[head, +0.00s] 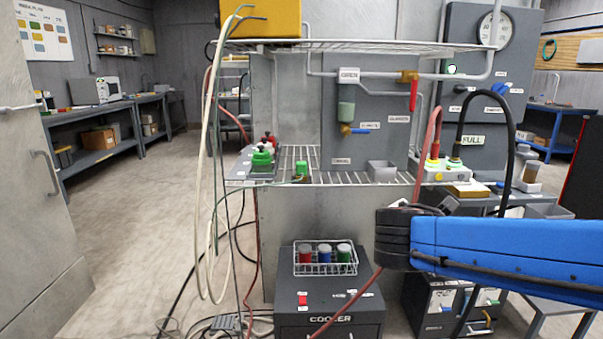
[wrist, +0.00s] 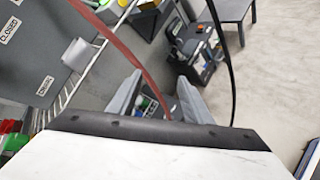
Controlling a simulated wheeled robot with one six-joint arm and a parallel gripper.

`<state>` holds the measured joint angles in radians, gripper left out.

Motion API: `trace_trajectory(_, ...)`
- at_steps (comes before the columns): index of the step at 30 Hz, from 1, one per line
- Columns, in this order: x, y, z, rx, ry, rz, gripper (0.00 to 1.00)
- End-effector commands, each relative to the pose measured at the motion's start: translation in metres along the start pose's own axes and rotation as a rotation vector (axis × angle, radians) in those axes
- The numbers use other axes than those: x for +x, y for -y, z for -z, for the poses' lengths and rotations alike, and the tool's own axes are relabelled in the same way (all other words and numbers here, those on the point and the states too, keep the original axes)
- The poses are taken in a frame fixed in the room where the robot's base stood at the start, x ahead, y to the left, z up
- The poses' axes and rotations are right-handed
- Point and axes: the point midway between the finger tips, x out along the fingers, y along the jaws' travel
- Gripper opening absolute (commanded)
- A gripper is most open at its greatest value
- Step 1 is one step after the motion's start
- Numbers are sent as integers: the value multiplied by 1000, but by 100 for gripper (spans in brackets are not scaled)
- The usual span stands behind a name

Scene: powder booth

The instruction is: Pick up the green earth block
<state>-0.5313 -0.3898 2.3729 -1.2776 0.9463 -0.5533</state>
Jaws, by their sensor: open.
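A small green block (head: 302,169), which looks like the earth block, stands on the wire shelf (head: 330,178) in the head view, left of the grey wall unit. A thin cable runs beside it. My gripper (wrist: 158,88) shows in the wrist view as two grey fingers spread apart, with nothing held between them. The floor and a dark box with small coloured parts lie beyond the fingers. In the head view my blue arm is at the right, well away from the green block; its fingers cannot be made out there. I cannot identify the block in the wrist view.
A panel with green and red knobs (head: 262,160) sits just left of the block. Pale hoses (head: 207,180) hang further left. A red hose (wrist: 130,50) and a black cable (wrist: 222,60) pass near my gripper.

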Motion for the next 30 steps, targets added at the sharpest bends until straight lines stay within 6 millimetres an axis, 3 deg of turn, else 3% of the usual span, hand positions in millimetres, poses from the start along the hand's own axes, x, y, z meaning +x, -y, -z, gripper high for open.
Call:
trace_trajectory(1, -3, -26, 16, -110, 6, -69, 45)
trace_trajectory(6, -27, -109, 68, -465, 62, -321, 45)
trace_trajectory(12, -72, -179, 134, -778, 147, -578, 45)
trace_trajectory(15, -89, -197, 156, -867, 179, -657, 45)
trace_trajectory(20, -99, -210, 170, -920, 203, -708, 45)
trace_trajectory(30, -58, -243, 175, -923, 205, -706, 45)
